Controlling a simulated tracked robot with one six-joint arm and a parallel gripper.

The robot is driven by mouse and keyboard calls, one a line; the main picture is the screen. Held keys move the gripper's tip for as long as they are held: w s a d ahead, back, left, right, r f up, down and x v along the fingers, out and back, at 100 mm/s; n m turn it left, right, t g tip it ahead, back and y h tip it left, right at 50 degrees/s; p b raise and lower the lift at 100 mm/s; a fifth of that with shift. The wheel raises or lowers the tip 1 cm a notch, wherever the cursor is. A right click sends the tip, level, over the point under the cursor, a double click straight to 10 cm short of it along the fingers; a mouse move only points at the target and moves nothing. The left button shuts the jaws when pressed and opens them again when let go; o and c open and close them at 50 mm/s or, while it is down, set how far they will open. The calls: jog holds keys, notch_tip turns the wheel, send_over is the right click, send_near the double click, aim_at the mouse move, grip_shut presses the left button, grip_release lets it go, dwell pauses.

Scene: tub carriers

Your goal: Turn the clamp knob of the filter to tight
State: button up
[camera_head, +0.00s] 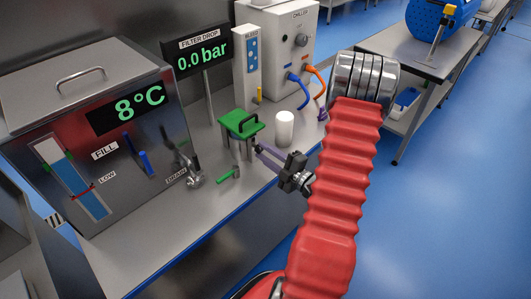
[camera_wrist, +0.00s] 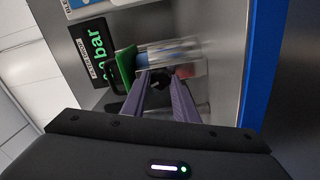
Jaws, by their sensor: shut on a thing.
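The filter (camera_head: 241,123) has a green lid with a black handle and stands on the steel bench. It also shows in the wrist view, where its green lid (camera_wrist: 125,66) is seen edge-on beside a clear body. My gripper (camera_head: 258,148) reaches its front side from the right, with its purple fingers shut on the dark clamp knob (camera_wrist: 184,71). The fingers (camera_wrist: 160,76) partly cover the knob, and I cannot read how far it is turned. The filter drop display (camera_head: 202,58) reads 0.0 bar.
A white cylinder (camera_head: 284,128) stands close right of the filter. A green-handled valve (camera_head: 228,174) sits in front of it. A steel tank (camera_head: 85,125) reading 8°C stands at left. The chiller (camera_head: 287,40) with blue and orange hoses is behind.

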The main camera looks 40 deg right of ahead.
jog(key=shift+d+f+m, duration=0.1)
jog(key=shift+f+m, duration=0.1)
jog(key=shift+m, duration=1.6)
jog(key=o, duration=1.1)
jog(key=shift+r, duration=0.1)
jog(key=shift+c, duration=0.2)
jog(key=shift+s, duration=0.1)
jog(key=s, duration=1.3)
jog(key=shift+s, duration=0.35)
jog(key=shift+d, duration=0.1)
